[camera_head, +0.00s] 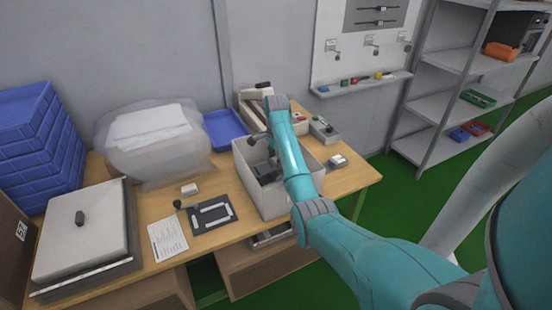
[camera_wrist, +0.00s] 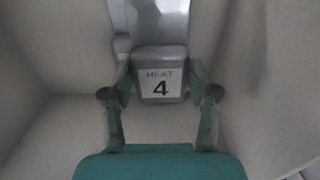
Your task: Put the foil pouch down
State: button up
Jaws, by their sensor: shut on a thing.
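A silvery grey foil pouch (camera_wrist: 150,22) with a white label reading "HEAT 4" is between the green fingers of my gripper (camera_wrist: 160,78) in the wrist view. The fingers are shut on its sides. Pale walls surround it in that view. In the head view my arm reaches over a white open bin (camera_head: 262,199) on the wooden table, with its end down inside the bin. The arm and bin wall hide the pouch there. I cannot tell whether the pouch touches the bin floor.
The bin's walls stand close around my gripper. On the table (camera_head: 232,231) are a blue tray (camera_head: 224,129), a bagged white bundle (camera_head: 150,145), a dark fixture plate (camera_head: 213,216), a paper sheet (camera_head: 167,240) and a lidded box (camera_head: 85,235). Blue crates (camera_head: 38,140) stand at left.

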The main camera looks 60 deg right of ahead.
jog(key=shift+f, duration=0.4)
jog(key=o, duration=1.1)
jog(key=shift+r, duration=0.1)
